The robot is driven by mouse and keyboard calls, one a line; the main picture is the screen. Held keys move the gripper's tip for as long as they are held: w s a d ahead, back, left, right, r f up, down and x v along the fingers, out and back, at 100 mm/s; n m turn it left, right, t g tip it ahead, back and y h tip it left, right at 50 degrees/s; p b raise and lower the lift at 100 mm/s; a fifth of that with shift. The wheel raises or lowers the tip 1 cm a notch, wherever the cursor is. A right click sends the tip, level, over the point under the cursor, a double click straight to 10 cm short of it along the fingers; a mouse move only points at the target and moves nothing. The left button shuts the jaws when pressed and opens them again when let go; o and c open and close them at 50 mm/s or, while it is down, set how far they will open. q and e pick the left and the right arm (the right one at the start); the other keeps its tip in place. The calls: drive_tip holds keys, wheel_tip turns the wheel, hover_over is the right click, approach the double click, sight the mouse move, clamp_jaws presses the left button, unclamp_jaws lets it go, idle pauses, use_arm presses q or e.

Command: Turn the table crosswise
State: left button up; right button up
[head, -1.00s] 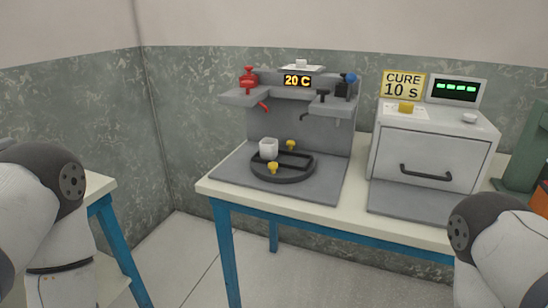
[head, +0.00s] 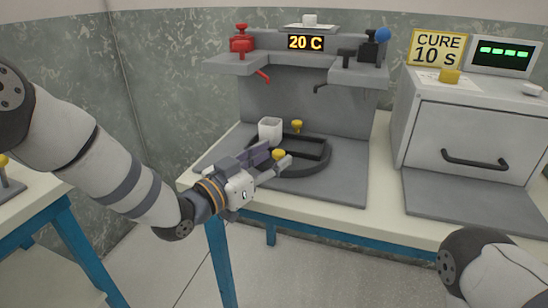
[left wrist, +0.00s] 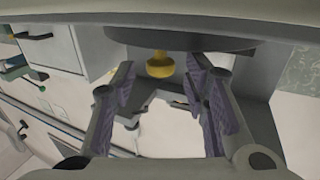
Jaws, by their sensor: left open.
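The round dark turntable (head: 318,168) lies on the grey plate of the station, with a rectangular frame on top. It has a yellow knob (head: 278,154) at its front left and another yellow knob (head: 297,125) at the back. A white cup (head: 270,130) stands at its left edge. My left gripper (head: 274,159) is open at the front-left knob. In the left wrist view the knob (left wrist: 160,66) shows between the open fingertips, with no clear contact. My right gripper is out of view.
Above the turntable are a red valve (head: 242,42), a display reading 20 C (head: 306,42) and a black fitting with a blue ball (head: 383,34). A curing oven (head: 470,130) with a handle stands to the right. The floor in front is clear.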

use_arm(q)
drive_tip(key=shift+w+d, duration=0.45)
drive_tip(key=shift+w, duration=0.1)
clamp_jaws()
